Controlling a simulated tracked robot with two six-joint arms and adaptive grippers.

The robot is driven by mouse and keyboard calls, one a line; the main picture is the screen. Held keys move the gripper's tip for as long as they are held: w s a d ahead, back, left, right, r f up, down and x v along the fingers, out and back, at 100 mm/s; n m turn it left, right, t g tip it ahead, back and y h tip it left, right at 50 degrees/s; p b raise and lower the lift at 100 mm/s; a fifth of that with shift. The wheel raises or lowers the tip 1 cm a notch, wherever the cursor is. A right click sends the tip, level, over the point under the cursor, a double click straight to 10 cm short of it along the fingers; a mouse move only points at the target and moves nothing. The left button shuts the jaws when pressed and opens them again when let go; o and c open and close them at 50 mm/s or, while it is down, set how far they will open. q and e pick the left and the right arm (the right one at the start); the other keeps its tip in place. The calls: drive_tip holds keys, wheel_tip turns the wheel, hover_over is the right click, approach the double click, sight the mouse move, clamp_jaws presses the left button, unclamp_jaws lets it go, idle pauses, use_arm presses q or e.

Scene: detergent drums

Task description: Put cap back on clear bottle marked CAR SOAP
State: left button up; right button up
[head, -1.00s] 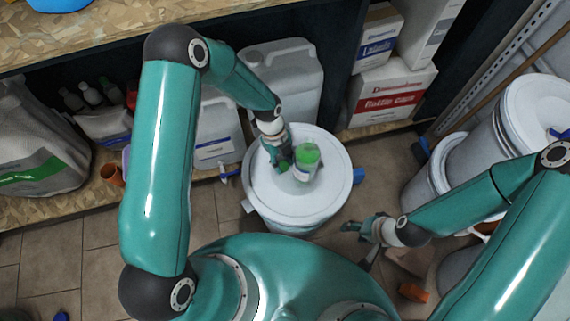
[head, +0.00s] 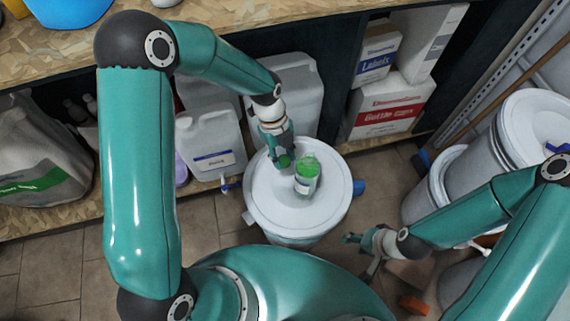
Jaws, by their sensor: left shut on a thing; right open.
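A clear bottle (head: 307,175) with green liquid and a pale label stands on the white lid of a drum (head: 265,199). Its lettering is too small to read. My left gripper (head: 284,158) is just left of and behind the bottle top, shut on a small green cap (head: 284,161). The cap is apart from the bottle in the picture; its height over the lid is hard to tell. My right gripper (head: 360,255) is open and empty, low at the right of the drum, over the floor.
Behind the drum a shelf holds white canisters (head: 212,140) and boxes (head: 388,105). A wooden worktop (head: 250,25) runs above it. More white drums (head: 530,125) stand at the right. An orange object (head: 413,305) lies on the floor. The lid is clear around the bottle.

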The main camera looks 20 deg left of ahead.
sight(282, 156)
use_arm(q)
wheel_tip(282, 156, up, 8)
drive_tip(key=shift+r, duration=0.1)
idle(0.5)
drive_tip(key=shift+w+a+n, duration=0.2)
drive_tip(key=shift+a+n, duration=0.05)
drive_tip(key=shift+n, duration=0.45)
drive_tip(key=w+a+r+n+t, duration=0.1)
drive_tip(key=n, duration=0.3)
drive_tip(key=w+a+r+n+t, duration=0.1)
drive_tip(key=n, duration=0.4)
drive_tip(key=w+a+r+n+t, duration=0.1)
drive_tip(key=w+n, duration=0.1)
drive_tip(key=n, duration=0.3)
drive_tip(key=shift+a+r+t, duration=0.2)
drive_tip(key=shift+a+t, duration=0.2)
drive_tip(key=w+r+n, duration=0.1)
drive_tip(key=n, duration=0.2)
drive_tip(key=w+a+r+n+y, duration=0.1)
drive_tip(key=n, duration=0.2)
drive_tip(key=a+r+n+t+y, duration=0.1)
drive_tip(key=n, duration=0.2)
drive_tip(key=shift+w+a, duration=0.1)
drive_tip(key=shift+w, duration=0.3)
